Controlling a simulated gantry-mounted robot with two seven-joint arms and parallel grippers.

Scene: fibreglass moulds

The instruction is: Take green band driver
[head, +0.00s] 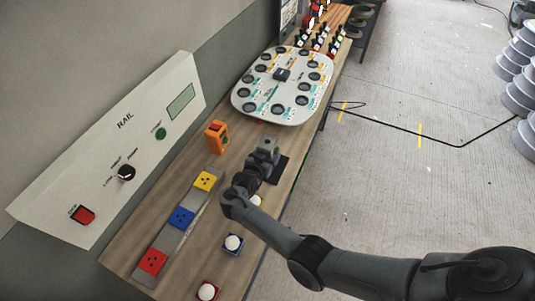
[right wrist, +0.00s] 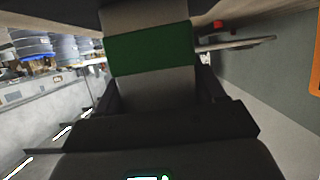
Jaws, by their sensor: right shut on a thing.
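My right gripper (head: 262,157) is over the bench beside a small black plate (head: 279,172). In the right wrist view, a grey tool with a broad green band, the green band driver (right wrist: 152,49), stands between the dark fingers. The gripper is shut on it. In the head view the band is hidden, and I cannot tell whether the driver touches the bench. My left gripper is not in view.
An orange box (head: 216,137) and a strip with yellow, blue and red blocks (head: 181,218) lie left of the gripper. White-domed buttons (head: 233,243) are in front. A white round-cornered board (head: 284,118) and several small drivers (head: 322,40) stand farther back.

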